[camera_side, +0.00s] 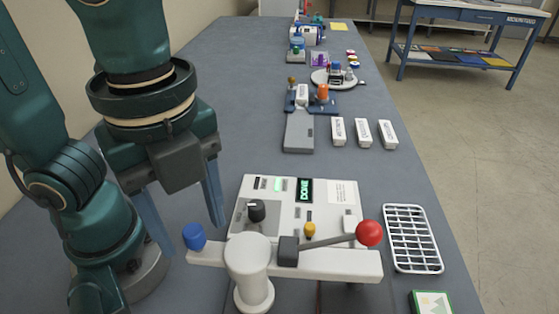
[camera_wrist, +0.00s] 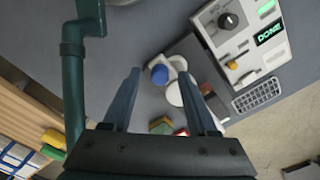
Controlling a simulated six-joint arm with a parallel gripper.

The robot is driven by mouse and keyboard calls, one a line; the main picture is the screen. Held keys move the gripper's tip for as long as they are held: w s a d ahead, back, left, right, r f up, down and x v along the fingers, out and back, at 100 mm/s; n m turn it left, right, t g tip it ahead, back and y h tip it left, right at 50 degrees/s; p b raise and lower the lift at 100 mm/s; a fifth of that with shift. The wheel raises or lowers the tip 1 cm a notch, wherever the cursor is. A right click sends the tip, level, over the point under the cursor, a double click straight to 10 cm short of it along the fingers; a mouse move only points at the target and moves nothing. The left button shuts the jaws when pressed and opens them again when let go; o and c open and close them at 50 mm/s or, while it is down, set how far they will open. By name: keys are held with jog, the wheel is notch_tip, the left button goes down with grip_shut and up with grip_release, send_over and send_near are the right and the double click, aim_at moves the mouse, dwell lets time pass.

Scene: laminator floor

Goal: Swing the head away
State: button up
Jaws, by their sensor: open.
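The head (camera_side: 330,262) is a long white arm on a round white post (camera_side: 250,258) at the front of the press. A blue knob (camera_side: 194,237) stands on its left end, and a lever with a red ball (camera_side: 369,233) sits on its right part. The machine's white panel (camera_side: 290,205) behind it shows a green "DONE" display (camera_side: 304,191). My gripper (camera_side: 192,235) is open, its two fingers pointing down on either side of the blue knob in this view. In the wrist view the blue knob (camera_wrist: 159,74) shows between the open fingertips; contact cannot be told.
Several white labelled blocks (camera_side: 363,133), a grey plate (camera_side: 299,133) and other small stations stand farther back. Bare grey bench lies behind the panel.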

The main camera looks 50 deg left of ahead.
grip_shut()
dwell(1.3)
